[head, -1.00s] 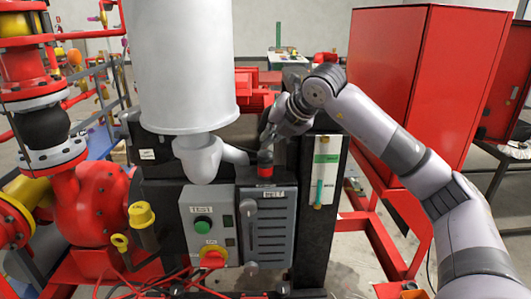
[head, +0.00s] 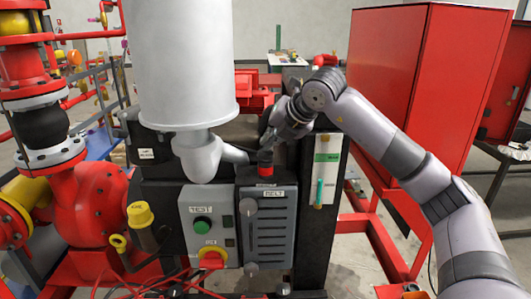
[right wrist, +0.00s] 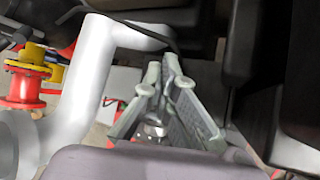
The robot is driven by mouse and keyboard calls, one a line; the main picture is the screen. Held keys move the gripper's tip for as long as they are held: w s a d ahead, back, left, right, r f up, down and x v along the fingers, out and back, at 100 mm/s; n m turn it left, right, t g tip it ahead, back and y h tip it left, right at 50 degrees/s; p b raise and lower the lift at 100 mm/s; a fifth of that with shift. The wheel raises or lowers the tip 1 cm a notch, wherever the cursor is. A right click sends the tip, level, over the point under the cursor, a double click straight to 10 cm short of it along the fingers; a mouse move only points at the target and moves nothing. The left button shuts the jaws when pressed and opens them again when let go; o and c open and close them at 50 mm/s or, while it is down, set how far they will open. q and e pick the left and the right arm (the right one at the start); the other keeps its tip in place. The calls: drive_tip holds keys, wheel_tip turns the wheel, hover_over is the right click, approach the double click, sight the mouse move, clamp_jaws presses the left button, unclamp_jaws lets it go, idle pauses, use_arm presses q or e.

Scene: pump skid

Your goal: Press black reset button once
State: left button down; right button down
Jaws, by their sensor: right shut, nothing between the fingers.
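A black knob-like part (head: 265,156) on a red collar (head: 265,170) stands on top of the grey belt housing in the head view. I cannot read a reset label on it. My right gripper (head: 268,137) is just above and behind this black part, and I cannot tell whether it touches. In the right wrist view its two grey fingers (right wrist: 162,75) are shut with nothing between them. No black button shows clearly there. My left gripper is not in view.
The grey box with a green test button (head: 200,223) and a red-yellow knob (head: 212,257) is left of the slatted belt housing (head: 268,235). A white tank with a bent pipe (head: 200,155) stands close left of my gripper. A red cabinet (head: 420,90) is at right.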

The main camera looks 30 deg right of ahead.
sight(269, 151)
drive_tip(key=shift+f+b, duration=0.35)
drive_tip(key=shift+f, duration=0.05)
drive_tip(key=shift+r, duration=0.1)
idle(0.5)
drive_tip(key=shift+r+p, duration=0.75)
drive_tip(key=shift+r, duration=0.15)
wheel_tip(269, 151, up, 5)
drive_tip(key=p, duration=0.4)
drive_tip(key=shift+r, duration=0.1)
